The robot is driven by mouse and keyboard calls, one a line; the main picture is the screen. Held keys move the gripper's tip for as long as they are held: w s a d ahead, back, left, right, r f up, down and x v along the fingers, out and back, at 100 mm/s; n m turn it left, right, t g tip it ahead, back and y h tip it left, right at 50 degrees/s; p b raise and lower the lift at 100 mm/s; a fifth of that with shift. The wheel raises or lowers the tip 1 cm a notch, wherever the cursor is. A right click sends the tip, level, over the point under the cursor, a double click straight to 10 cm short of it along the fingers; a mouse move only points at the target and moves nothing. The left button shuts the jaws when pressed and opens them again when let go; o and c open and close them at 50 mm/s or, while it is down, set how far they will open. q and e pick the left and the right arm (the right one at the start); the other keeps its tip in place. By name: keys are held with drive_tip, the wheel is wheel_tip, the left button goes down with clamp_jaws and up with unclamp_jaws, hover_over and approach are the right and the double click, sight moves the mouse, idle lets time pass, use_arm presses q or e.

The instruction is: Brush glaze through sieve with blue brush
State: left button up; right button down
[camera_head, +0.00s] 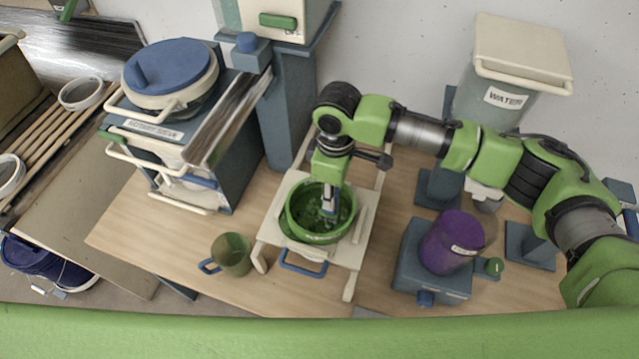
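A green round bowl or sieve (292,217) sits on a cream wooden frame (268,243) in the middle of the table, with dark green glaze inside. My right arm reaches in from the right, and its gripper (329,208) points straight down into the bowl. Grey-blue parts show at its fingers; I cannot tell whether these are the fingers alone or include a blue brush. The finger gap and anything below are too small and partly hidden to make out. My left gripper is out of view.
A green mug (234,255) with a blue handle stands left of the frame. A purple labelled bucket (449,243) sits on a blue-grey stand at right. A rotary sieve machine (190,150) stands left; a WATER container (505,85) stands behind.

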drive_tip(key=shift+s+d+f, duration=0.15)
drive_tip(key=shift+s+d, duration=0.05)
drive_tip(key=shift+d, duration=0.2)
drive_tip(key=shift+s+d+f, duration=0.15)
drive_tip(key=shift+d, duration=0.2)
drive_tip(key=shift+a+r+p, duration=0.1)
drive_tip(key=shift+a+p, duration=0.2)
drive_tip(key=shift+a, duration=0.65)
drive_tip(key=shift+w+a, duration=0.15)
drive_tip(key=shift+a, duration=1.25)
drive_tip(key=shift+w+a, duration=0.15)
drive_tip(key=shift+a, duration=1.2)
drive_tip(key=shift+d, duration=0.1)
drive_tip(key=shift+s+d+p, duration=0.3)
drive_tip(key=shift+d+p, duration=0.6)
drive_tip(key=shift+s+d, duration=0.25)
drive_tip(key=shift+d, duration=0.55)
drive_tip(key=shift+s+d, duration=0.25)
drive_tip(key=shift+d, duration=0.6)
drive_tip(key=shift+s+d, duration=0.25)
drive_tip(key=shift+d, duration=0.55)
